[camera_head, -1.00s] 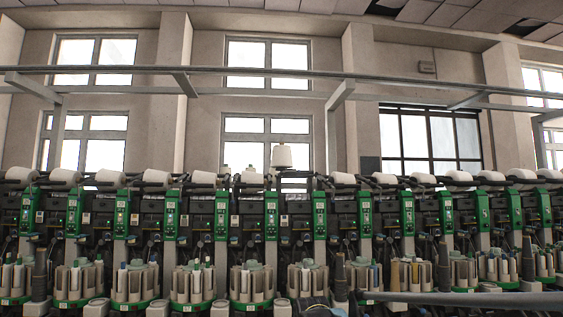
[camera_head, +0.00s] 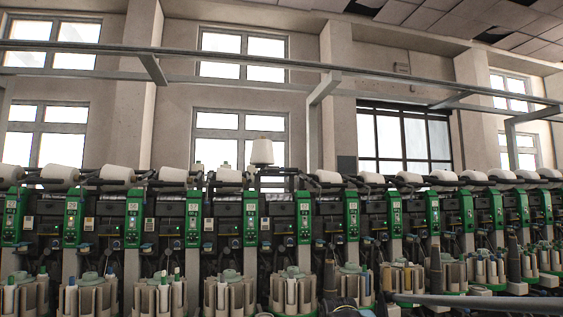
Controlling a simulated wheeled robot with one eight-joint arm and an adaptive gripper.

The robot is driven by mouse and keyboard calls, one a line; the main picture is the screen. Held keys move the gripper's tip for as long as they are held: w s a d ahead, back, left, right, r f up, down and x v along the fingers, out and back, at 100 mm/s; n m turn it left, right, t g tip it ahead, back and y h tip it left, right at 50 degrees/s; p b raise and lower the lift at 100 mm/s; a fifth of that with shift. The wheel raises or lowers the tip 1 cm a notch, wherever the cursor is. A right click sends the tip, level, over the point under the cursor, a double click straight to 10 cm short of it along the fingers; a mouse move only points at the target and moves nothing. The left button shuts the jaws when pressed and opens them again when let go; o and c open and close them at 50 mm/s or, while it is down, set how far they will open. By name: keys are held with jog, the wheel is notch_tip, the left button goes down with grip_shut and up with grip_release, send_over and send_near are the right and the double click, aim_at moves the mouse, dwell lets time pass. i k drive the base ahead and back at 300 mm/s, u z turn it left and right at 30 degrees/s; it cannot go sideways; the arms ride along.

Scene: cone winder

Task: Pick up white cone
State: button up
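A white cone (camera_head: 262,152) stands upright above the row, near the middle of the head camera view, in front of a window. Several other white cones lie on their sides along the top of the winder, such as one at the left (camera_head: 118,173) and one at the right (camera_head: 444,176).
The cone winder (camera_head: 220,215) spans the whole width, with green panels (camera_head: 250,218) between its units. Round holders (camera_head: 230,294) with bobbins line its front below. A grey bar (camera_head: 480,300) crosses the bottom right. The floor is not visible.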

aim_at(262, 152)
jog(key=u, duration=0.2)
jog(key=i, duration=1.35)
jog(key=u, duration=0.6)
